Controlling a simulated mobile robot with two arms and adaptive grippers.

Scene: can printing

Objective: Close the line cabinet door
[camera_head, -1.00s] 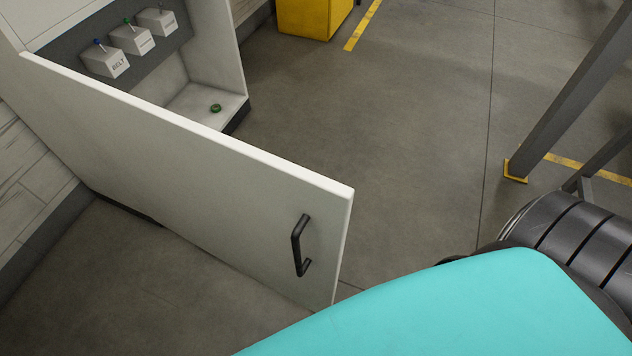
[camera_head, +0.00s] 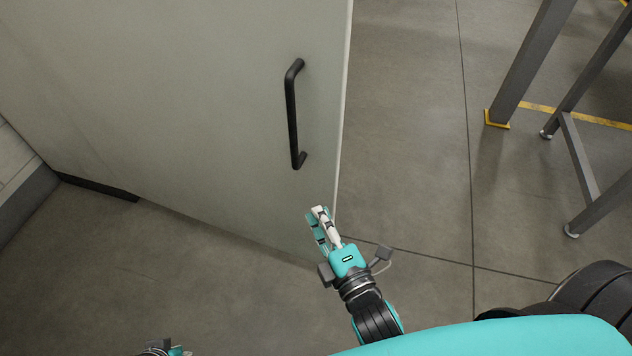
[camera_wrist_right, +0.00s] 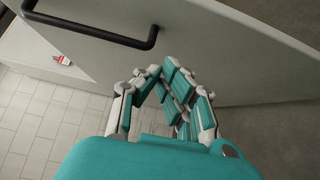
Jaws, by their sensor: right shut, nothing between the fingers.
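The line cabinet door (camera_head: 200,100) is a large pale grey panel standing open, filling the left of the head view. Its black bar handle (camera_head: 292,115) is near the free edge; in the wrist view the handle (camera_wrist_right: 90,33) crosses the top left. My right gripper (camera_head: 320,215) is shut and empty, below the handle near the door's free edge in the head view. It is apart from the handle; whether it touches the door is unclear. The fingers also show in the wrist view (camera_wrist_right: 168,80). Only a bit of my left gripper (camera_head: 167,350) shows at the bottom edge.
Grey metal legs (camera_head: 535,60) with a yellow foot stand at the right. Concrete floor (camera_head: 410,130) is clear between them and the door. A small red and white item (camera_wrist_right: 63,60) sits on a pale surface in the wrist view.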

